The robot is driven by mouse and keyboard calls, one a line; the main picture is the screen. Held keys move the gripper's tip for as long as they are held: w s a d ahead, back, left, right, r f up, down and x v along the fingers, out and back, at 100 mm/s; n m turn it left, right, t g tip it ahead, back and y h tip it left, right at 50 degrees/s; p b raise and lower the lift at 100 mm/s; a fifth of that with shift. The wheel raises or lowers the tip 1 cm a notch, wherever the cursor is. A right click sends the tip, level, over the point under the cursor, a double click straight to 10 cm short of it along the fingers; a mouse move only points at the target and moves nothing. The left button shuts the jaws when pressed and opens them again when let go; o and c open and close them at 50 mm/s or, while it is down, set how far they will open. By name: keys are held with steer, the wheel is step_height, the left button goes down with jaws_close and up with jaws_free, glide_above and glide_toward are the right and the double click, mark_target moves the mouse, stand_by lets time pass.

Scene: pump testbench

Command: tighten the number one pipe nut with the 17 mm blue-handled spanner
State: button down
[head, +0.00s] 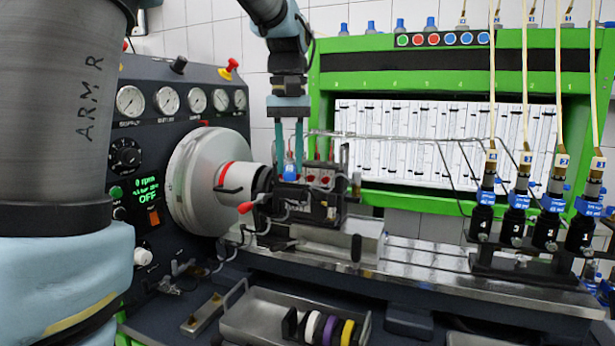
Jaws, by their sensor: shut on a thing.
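My gripper (288,174) hangs down from the top middle, fingers pointing down, just above the dark pump (318,208). It is shut on a small blue thing (291,171), which looks like the handle of the blue-handled spanner. The spanner's jaw end cannot be made out, so I cannot tell whether it sits around a nut. Thin metal pipes (365,137) run from the top of the pump toward the right. The number one pipe nut is too small to tell apart among the fittings under my gripper.
A gauge panel (150,185) and large grey flywheel housing (205,180) stand left of the pump. Black injector holders (515,228) with blue bands stand at right on the bench rail. A metal tray (262,318) with coloured rings is in front. The green frame (320,85) rises behind.

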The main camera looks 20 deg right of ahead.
steer(key=shift+w+d+p, duration=0.25)
steer(key=shift+w+p, duration=0.1)
steer(key=shift+w, duration=0.9)
steer(key=shift+w+d+p, duration=0.25)
steer(key=shift+w+p, duration=0.05)
steer(key=shift+w, duration=0.95)
steer(key=shift+f, duration=0.1)
steer(key=shift+s+f, duration=0.1)
